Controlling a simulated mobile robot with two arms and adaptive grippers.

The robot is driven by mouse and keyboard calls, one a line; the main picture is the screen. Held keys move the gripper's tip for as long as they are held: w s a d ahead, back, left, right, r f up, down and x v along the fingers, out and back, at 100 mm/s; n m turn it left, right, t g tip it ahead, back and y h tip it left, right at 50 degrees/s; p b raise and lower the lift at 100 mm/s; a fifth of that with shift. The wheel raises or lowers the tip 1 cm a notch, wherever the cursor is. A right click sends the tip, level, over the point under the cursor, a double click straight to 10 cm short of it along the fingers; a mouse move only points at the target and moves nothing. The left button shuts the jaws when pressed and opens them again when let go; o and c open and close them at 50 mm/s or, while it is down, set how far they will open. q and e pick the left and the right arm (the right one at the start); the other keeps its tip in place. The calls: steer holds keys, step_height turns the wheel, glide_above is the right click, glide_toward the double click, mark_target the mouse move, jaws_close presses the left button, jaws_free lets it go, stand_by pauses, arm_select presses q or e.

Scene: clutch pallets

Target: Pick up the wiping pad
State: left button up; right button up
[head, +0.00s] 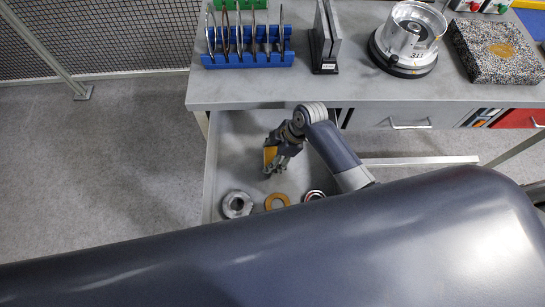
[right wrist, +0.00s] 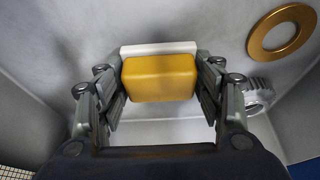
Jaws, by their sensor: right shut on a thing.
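The wiping pad (right wrist: 160,78) is a yellow block with a white layer along its far side. It sits between the two fingers of my right gripper (right wrist: 161,88), which is shut on it. In the head view the yellow pad (head: 269,155) shows at the tip of my right gripper (head: 275,158), inside the open grey drawer (head: 228,172) under the table. I cannot tell whether the pad touches the drawer floor. My left gripper does not show.
In the drawer lie a metal collar (head: 237,204), a brass ring (head: 277,201) and another small ring (head: 314,196). The worktop (head: 270,88) overhangs behind, with a blue rack (head: 247,60), a dark upright holder (head: 325,40), a round metal housing (head: 408,38) and a speckled block (head: 495,50).

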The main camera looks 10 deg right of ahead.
steer(key=shift+r, duration=0.75)
steer(key=s+d, duration=0.1)
steer(key=s, duration=0.3)
steer(key=s+d+r+b, duration=0.1)
steer(key=s+d, duration=0.1)
steer(key=s, duration=0.3)
steer(key=s+d+b, duration=0.1)
steer(key=s+d, duration=0.1)
steer(key=s, duration=0.3)
steer(key=shift+s+d+r, duration=0.1)
steer(key=shift+s+r, duration=0.1)
steer(key=shift+r, duration=0.1)
steer(key=shift+s+d+r+b, duration=0.1)
steer(key=shift+s+b, duration=0.2)
steer(key=shift+s, duration=0.05)
steer(key=shift+o, duration=0.6)
steer(key=shift+w, duration=0.1)
